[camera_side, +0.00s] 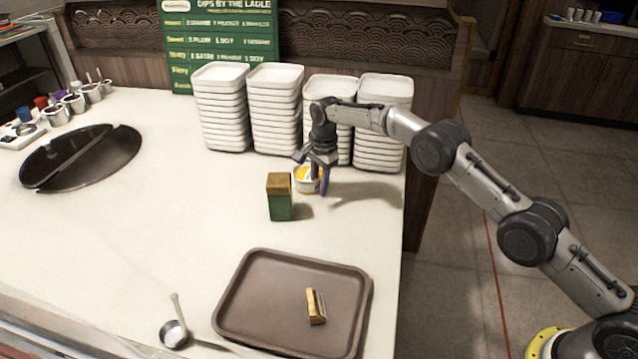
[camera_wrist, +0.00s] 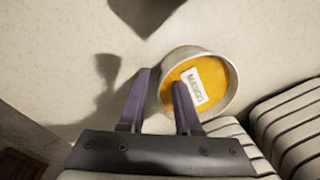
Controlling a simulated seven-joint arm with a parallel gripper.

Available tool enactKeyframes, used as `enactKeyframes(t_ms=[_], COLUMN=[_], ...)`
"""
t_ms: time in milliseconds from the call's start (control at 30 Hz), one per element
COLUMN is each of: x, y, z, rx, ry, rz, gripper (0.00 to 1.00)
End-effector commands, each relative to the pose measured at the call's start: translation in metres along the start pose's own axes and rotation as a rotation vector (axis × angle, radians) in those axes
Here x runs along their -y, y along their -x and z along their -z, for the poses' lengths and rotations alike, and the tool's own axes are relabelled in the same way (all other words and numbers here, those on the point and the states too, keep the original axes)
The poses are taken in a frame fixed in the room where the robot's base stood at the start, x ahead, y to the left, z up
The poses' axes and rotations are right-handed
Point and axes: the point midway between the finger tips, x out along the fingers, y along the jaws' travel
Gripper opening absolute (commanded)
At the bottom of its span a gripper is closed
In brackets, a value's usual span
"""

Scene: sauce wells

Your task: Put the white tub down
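The white tub (camera_side: 306,187) holds orange-yellow sauce and stands upright, seemingly on the counter, just below my gripper (camera_side: 318,186) in the side view. In the wrist view the tub (camera_wrist: 234,92) shows a pale rim and a label reading MANGO lying over the sauce. My gripper (camera_wrist: 161,78) has its two purple fingers apart. The right finger is over the inside of the tub and the left finger is outside, with the near wall between them. A gap shows between the left finger and the wall. The tub's underside is hidden.
Tall stacks of white containers (camera_side: 275,110) stand close behind. A green box with a brown top (camera_side: 280,203) is just left of the tub. A brown tray (camera_side: 260,300) with a small gold block (camera_side: 316,306) and a ladle (camera_side: 173,333) lie in front. Counter at left-centre is clear.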

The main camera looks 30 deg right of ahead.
Motion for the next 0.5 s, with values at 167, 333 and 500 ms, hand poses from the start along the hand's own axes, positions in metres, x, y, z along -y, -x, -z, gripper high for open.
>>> enactKeyframes(t_ms=[167, 333, 500], x=[0.0, 0.001, 0.001], y=[0.0, 0.004, 0.025], z=[0.0, 0.0, 0.0], rx=[0.0, 0.0, 0.0], ry=[0.0, 0.0, 0.0], rz=[0.0, 0.002, 0.004], gripper=[0.34, 0.34, 0.34])
